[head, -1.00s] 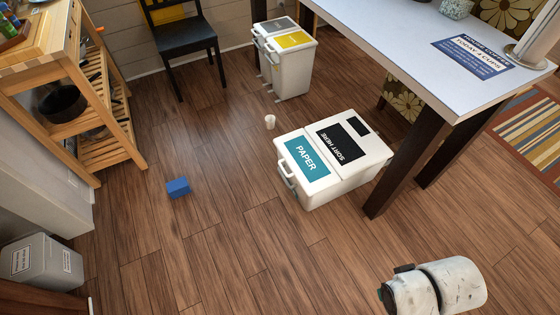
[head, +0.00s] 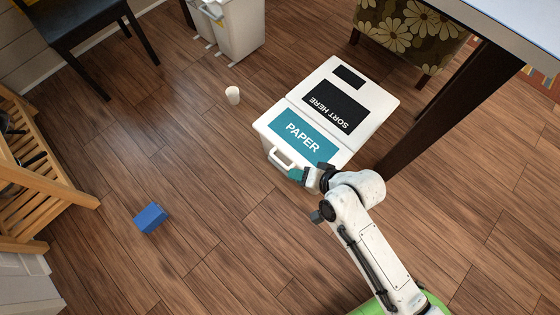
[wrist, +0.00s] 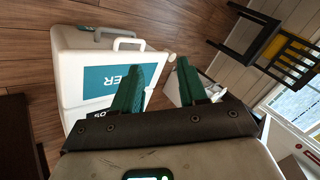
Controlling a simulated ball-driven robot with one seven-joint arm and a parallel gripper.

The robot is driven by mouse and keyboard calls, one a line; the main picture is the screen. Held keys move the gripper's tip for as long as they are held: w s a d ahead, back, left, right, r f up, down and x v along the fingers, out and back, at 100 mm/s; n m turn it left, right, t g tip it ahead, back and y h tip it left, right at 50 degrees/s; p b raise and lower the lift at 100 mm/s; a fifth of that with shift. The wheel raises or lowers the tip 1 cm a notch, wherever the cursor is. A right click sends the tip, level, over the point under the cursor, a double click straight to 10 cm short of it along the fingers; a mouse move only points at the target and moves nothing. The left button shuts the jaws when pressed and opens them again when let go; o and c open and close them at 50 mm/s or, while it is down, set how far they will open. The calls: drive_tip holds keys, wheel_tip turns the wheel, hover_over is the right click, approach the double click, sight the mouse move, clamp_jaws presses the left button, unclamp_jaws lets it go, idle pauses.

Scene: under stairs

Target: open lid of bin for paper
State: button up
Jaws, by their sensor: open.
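The white bin for paper (head: 268,128) stands on the wood floor in the middle of the head view. Its lid (head: 278,116) is down and bears a teal PAPER label and a looped white handle (head: 281,160) on its near edge. A black SORT HERE label is on the rear part of the top. In the wrist view the bin (wrist: 70,75) is at left, with its handle (wrist: 128,41) beyond my fingers. My gripper (head: 297,175) is open and empty, close to the right of the handle in the head view. I cannot tell whether it touches the bin.
A dark table leg (head: 440,110) rises right of the bin. A white cup (head: 233,95) and a blue box (head: 150,218) are on the floor to the left. Other bins (head: 235,30), a dark chair (head: 80,25) and a wooden shelf (head: 35,190) stand farther off.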

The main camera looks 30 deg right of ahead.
drive_tip(key=w+a+f+m+t+b, duration=0.1)
drive_tip(key=w+f+m+t+b, duration=0.1)
drive_tip(key=f+m+b, duration=0.45)
drive_tip(key=w+a+f+m+t+b, duration=0.1)
drive_tip(key=w+f+m+t+b, duration=0.2)
drive_tip(key=f, duration=0.6)
drive_tip(key=m+t+h+b, duration=0.3)
drive_tip(key=m+h+b, duration=0.1)
drive_tip(key=m+b, duration=0.4)
approach(281, 165)
drive_tip(key=shift+n, duration=0.35)
drive_tip(key=b+x, duration=0.2)
drive_tip(key=x, duration=0.8)
drive_tip(key=shift+w+b, duration=0.25)
drive_tip(key=shift+b, duration=0.05)
drive_tip(key=shift+c, duration=0.2)
clamp_jaws()
